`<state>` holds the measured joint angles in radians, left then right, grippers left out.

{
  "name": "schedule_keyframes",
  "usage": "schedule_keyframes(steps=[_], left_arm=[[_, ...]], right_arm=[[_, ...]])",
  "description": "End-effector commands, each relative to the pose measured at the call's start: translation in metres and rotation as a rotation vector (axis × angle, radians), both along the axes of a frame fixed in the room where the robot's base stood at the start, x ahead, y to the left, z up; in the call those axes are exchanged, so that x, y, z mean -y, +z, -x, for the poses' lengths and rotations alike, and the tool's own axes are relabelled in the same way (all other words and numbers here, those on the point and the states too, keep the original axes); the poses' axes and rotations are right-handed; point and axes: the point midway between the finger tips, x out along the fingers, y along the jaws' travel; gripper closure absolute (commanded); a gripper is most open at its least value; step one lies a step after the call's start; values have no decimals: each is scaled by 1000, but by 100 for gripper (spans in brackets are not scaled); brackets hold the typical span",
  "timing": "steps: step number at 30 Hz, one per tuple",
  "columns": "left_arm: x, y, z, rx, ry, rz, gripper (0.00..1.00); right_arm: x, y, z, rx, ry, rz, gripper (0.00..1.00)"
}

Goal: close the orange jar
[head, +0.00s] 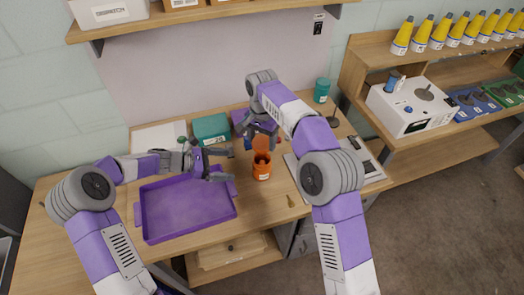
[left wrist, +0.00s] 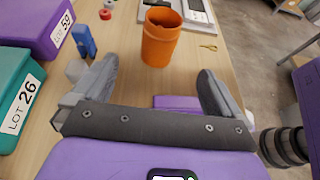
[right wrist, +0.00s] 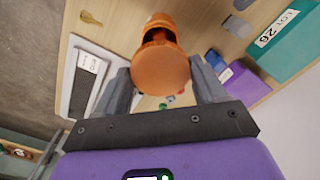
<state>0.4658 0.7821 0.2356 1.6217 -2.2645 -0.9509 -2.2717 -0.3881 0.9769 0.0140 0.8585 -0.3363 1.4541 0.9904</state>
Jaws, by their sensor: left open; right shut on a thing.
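The orange jar (head: 262,171) stands upright on the table with its dark mouth open at the top. It also shows in the left wrist view (left wrist: 160,44), beyond the fingertips. My right gripper (head: 264,133) is shut on the orange lid (head: 261,144), holding it just above the jar. In the right wrist view the lid (right wrist: 160,71) sits between the fingers, with part of the jar (right wrist: 161,22) behind it. My left gripper (head: 229,164) is open and empty, left of the jar, its fingers pointing toward it and apart from it.
A purple tray (head: 150,231) lies at the front left. A teal box (head: 212,128) and a purple box (left wrist: 33,22) stand behind the left gripper. A small blue object (left wrist: 83,41) stands near them. A grey device (head: 371,166) lies right of the jar, and a small brass piece (head: 291,201) in front.

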Motion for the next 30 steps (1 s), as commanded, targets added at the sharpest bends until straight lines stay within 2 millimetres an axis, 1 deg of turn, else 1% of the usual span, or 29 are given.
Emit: schedule_keyframes(steps=[12, 16, 20, 30], left_arm=[[0, 0, 0, -2, 1, 0, 0], [7, -3, -1, -3, -1, 2, 0], [22, -9, -5, -3, -2, 3, 0], [80, -34, -20, -3, -1, 3, 0]], right_arm=[[0, 0, 0, 1, 1, -1, 58], [0, 0, 0, 1, 1, -1, 58], [0, 0, 0, 1, 1, -1, 58], [0, 0, 0, 1, 1, -1, 58]])
